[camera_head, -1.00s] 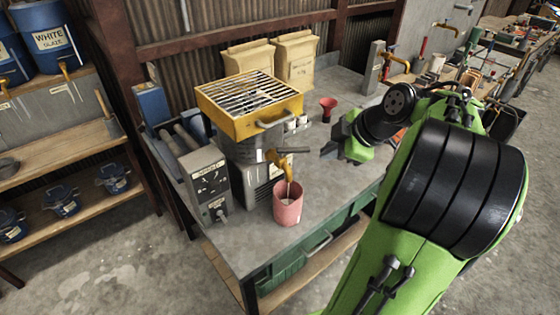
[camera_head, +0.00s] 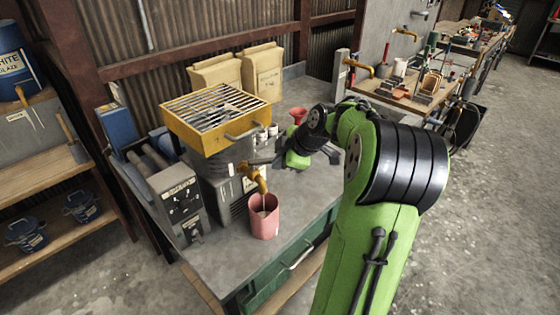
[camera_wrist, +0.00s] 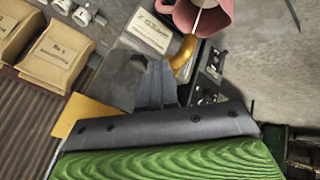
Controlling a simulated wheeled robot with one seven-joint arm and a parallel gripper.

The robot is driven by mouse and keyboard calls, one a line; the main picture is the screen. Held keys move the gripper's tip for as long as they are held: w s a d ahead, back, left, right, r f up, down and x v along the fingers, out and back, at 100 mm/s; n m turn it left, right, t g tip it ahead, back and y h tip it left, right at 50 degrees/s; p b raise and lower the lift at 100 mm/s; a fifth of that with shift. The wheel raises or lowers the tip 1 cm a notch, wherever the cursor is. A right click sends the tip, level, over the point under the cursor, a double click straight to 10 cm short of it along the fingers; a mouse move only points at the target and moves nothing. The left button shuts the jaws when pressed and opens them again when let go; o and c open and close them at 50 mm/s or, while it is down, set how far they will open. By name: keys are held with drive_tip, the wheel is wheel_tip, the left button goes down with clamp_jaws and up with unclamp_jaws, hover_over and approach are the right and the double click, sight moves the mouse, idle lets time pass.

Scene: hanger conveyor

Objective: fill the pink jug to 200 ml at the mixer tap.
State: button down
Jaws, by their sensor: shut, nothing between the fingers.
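The pink jug (camera_head: 264,220) stands upright on the grey bench under the mixer's yellow tap (camera_head: 257,181). A thin pale stream runs from the tap into the jug. It also shows between the tap (camera_wrist: 185,58) and the jug (camera_wrist: 212,14) in the wrist view. I cannot read the fill level or any marks. The mixer (camera_head: 208,165) is a grey vessel under a yellow grated top. My gripper (camera_head: 268,161) is shut and empty, just right of the tap at about its height. I cannot tell whether it touches the tap lever. Its closed fingers also show in the wrist view (camera_wrist: 161,80).
A grey switch box (camera_head: 178,205) stands left of the mixer. Two paper sacks (camera_head: 240,75) and a red funnel (camera_head: 298,115) stand behind. Small white cups (camera_head: 268,132) sit by the mixer. The bench (camera_head: 215,262) is bare around the jug's front.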

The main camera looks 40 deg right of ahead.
drive_tip(key=shift+w+d+n+y+p, duration=0.2)
drive_tip(key=shift+d+n+y+p, duration=0.1)
drive_tip(key=shift+n+y+p, duration=0.25)
drive_tip(key=n+p, duration=0.1)
drive_tip(key=w+d+n+y+p, duration=0.1)
drive_tip(key=n+p, duration=0.1)
drive_tip(key=shift+w+d+r+n+g+y, duration=0.2)
drive_tip(key=shift+w+d+n+g+y, duration=0.1)
drive_tip(key=shift+d+n+g+y, duration=0.1)
drive_tip(key=shift+w+d+f+n+g+y+p, duration=0.15)
drive_tip(key=shift+w+d+n+g+y+p, duration=0.2)
drive_tip(key=shift+n+p, duration=0.3)
drive_tip(key=shift+w, duration=0.45)
drive_tip(key=shift+f, duration=0.1)
